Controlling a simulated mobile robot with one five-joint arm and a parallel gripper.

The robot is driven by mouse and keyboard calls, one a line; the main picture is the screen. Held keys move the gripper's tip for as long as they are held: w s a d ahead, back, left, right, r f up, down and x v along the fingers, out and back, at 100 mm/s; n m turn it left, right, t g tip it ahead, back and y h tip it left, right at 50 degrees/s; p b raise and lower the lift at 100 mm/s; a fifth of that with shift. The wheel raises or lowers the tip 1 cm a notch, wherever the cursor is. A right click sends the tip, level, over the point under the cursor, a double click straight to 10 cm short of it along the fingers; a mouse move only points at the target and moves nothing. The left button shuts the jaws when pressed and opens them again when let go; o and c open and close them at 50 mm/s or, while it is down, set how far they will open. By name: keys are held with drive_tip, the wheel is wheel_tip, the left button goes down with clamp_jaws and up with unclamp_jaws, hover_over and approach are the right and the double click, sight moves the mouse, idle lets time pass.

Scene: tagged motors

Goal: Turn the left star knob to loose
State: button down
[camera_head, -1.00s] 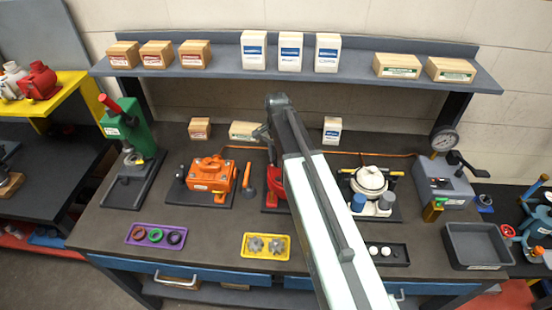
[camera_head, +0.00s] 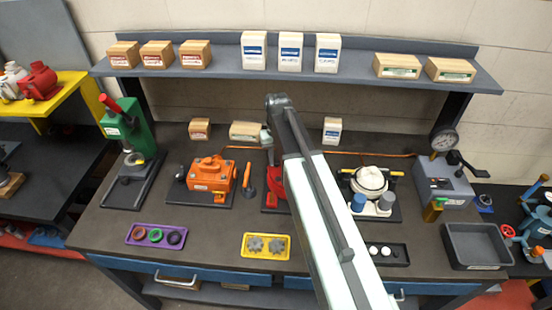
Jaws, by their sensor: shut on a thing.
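My gripper (camera_head: 267,138) is at the far end of my arm, over the left part of a red motor (camera_head: 275,183). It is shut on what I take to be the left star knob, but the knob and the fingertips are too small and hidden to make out. My arm covers most of the red motor, which sits on a dark base plate. Two loose grey star-shaped pieces lie in a yellow tray (camera_head: 244,252) at the front of the bench.
An orange motor (camera_head: 209,176) with an orange-handled tool (camera_head: 247,178) stands left of the red one. A white-topped motor (camera_head: 370,180) stands right of my arm. A purple tray (camera_head: 131,240) and a grey bin (camera_head: 476,245) are near the front. The shelf (camera_head: 225,64) with boxes is behind.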

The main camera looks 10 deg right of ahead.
drive_tip(key=n, duration=1.3)
drive_tip(key=shift+n, duration=0.4)
drive_tip(key=n, duration=0.6)
drive_tip(key=shift+f, duration=0.1)
drive_tip(key=n, duration=0.6)
drive_tip(key=shift+n, duration=0.4)
drive_tip(key=c, duration=1.2)
unclamp_jaws()
drive_tip(key=shift+o, duration=0.2)
